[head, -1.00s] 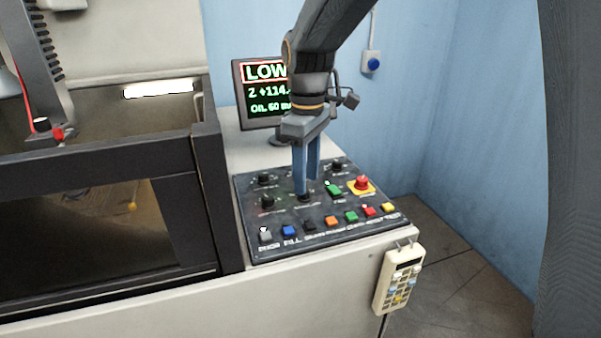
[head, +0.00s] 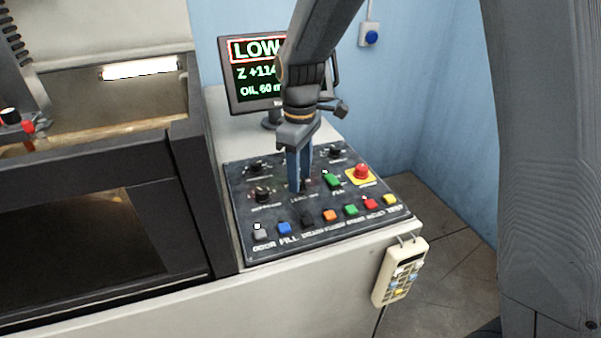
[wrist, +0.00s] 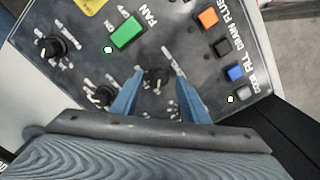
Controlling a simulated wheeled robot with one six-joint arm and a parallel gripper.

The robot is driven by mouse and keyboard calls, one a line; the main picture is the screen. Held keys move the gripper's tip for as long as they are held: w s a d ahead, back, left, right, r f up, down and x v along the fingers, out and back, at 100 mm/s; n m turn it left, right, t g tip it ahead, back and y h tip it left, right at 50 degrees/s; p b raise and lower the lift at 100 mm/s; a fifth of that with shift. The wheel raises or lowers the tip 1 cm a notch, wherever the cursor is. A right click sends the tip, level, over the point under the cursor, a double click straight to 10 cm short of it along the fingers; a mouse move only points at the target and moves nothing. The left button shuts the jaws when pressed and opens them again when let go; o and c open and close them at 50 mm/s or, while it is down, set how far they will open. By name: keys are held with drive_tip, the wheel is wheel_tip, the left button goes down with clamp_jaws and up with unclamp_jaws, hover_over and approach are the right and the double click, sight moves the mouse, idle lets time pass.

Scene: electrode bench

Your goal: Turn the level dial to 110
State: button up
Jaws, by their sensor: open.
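A sloping black control panel (head: 240,232) carries several small black dials. One dial (head: 304,186) is at the fingertips of my gripper (head: 300,182), partly hidden by them. It looks like the level dial, but its label and setting are too small to read. In the wrist view the same dial (wrist: 157,78) shows between the two blue fingers of my gripper (wrist: 157,98). The fingers are open, one on each side, with gaps visible. I cannot tell how far down around the knob they reach. The screen (head: 255,75) shows LOW, Z +114 and an OIL line reading 60, partly covered by my arm.
Other dials sit close by: front left (head: 262,195), back left (head: 255,168) and back right (head: 336,152). A green FAN switch (head: 332,181) and a red stop button (head: 361,170) are to the right. Coloured buttons line the front edge. A keypad pendant (head: 399,274) hangs in front.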

drive_tip(key=shift+f, duration=0.35)
clamp_jaws()
drive_tip(key=m+p, duration=0.2)
drive_tip(key=m, duration=0.2)
drive_tip(key=shift+r+m, duration=0.1)
drive_tip(key=shift+m, duration=0.2)
drive_tip(key=shift+m+p, duration=0.95)
drive_tip(key=shift+m, duration=1.05)
